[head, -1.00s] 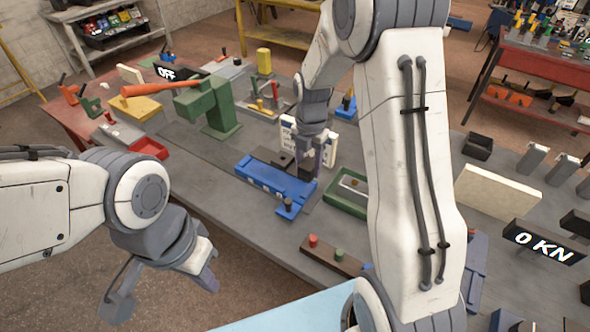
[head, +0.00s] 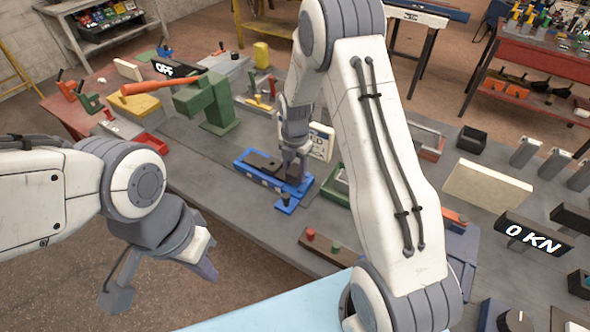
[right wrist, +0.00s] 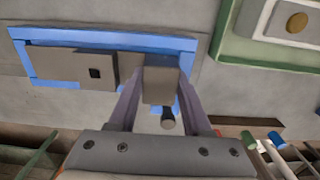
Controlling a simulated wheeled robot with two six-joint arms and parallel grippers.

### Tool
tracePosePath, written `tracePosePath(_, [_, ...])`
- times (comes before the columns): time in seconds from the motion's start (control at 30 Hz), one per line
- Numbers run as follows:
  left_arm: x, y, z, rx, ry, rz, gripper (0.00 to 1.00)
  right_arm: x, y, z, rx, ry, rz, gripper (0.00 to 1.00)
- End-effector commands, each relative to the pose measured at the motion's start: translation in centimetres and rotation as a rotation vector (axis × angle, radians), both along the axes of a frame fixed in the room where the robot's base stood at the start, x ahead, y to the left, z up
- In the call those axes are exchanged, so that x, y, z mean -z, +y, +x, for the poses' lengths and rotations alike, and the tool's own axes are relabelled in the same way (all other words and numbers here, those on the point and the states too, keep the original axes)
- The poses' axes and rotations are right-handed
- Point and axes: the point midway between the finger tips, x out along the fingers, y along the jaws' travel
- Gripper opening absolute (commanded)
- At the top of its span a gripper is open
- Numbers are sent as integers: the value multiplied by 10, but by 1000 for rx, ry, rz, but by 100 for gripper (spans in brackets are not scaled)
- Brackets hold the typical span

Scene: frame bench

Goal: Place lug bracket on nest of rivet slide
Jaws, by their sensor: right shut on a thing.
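The blue rivet slide (head: 243,172) lies on the bench in the middle of the head view, with a dark nest piece (head: 262,163) along it. It fills the upper left of the right wrist view (right wrist: 185,45), where a dark grey block with a square hole (right wrist: 75,66) lies inside it. My right gripper (head: 297,170) is shut on the dark grey lug bracket (right wrist: 160,78), over the right part of the slide. I cannot tell whether the bracket touches the nest. My left gripper (head: 162,280) hangs open and empty at lower left, off the bench.
A green tray (head: 338,190) lies right of the slide, close to my right arm. A white lettered panel (head: 320,142) stands behind it. A green press (head: 207,105) with an orange handle stands behind left. A brown strip with red and green knobs (head: 330,250) is in front.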

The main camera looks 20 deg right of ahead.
Motion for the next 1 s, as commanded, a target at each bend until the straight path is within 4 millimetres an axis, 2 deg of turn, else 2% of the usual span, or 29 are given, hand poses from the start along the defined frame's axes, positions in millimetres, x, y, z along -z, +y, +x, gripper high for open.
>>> tracePosePath(0.4, [6, 0, 0, 1, 0, 0, 0, 10, 0, 1, 0, -2, 0, 0])
tracePosePath(0.43, [6, 0, 0, 1, 0, 0, 0, 10, 0, 0, 0, 0, 0, 53])
tracePosePath(0.5, [6, 0, 0, 1, 0, 0, 0, 10, 0, 0, 0, 0, 0, 79])
tracePosePath(0.83, [5, 0, 0, 0, 0, 0, 0, 8, 0, 0, 0, 0, 0, 79])
tracePosePath(0.97, [-4, 0, 0, 0, 0, 0, 0, -5, 0, 0, 0, 0, 0, 79])
tracePosePath(1.0, [-1, 0, 0, 0, -1, -1, 0, -8, 0, 1, 0, -2, 0, 79])
